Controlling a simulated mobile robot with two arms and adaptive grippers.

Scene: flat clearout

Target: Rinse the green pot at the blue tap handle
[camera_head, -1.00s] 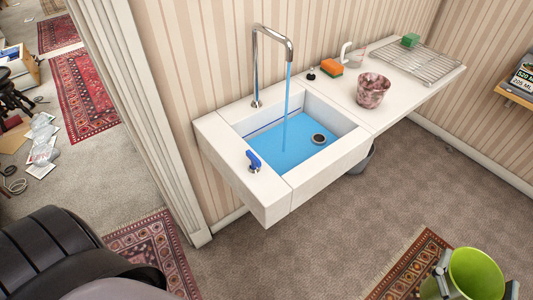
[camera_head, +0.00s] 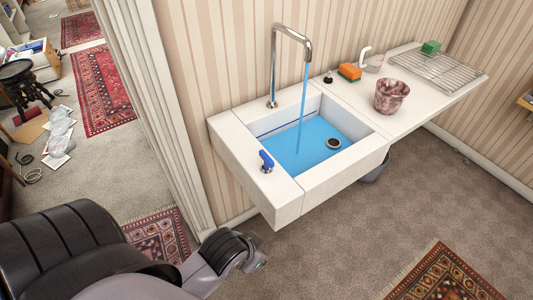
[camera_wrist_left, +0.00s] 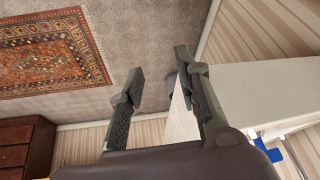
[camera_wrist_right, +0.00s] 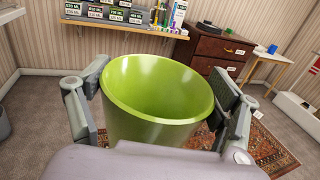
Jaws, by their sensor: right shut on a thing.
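The blue tap handle (camera_head: 266,161) stands on the left front ledge of the white sink (camera_head: 290,200). Blue water runs from the chrome tap (camera_head: 291,30) into the basin, where blue water (camera_head: 300,145) covers the bottom. The green pot (camera_wrist_right: 160,90) is upright between the fingers of my right gripper (camera_wrist_right: 160,100), which is shut on it; both are outside the head view. My left arm is at the lower left of the head view. My left gripper (camera_wrist_left: 162,95) is open and empty, with the sink counter beside its right finger and the blue handle (camera_wrist_left: 268,151) low at the right.
A mottled pink pot (camera_head: 391,96), an orange sponge (camera_head: 349,72), a white-handled jug (camera_head: 372,61) and a wire rack (camera_head: 437,70) with a green block (camera_head: 431,47) are on the counter. A dark bin (camera_head: 375,168) stands below. The floor before the sink is open.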

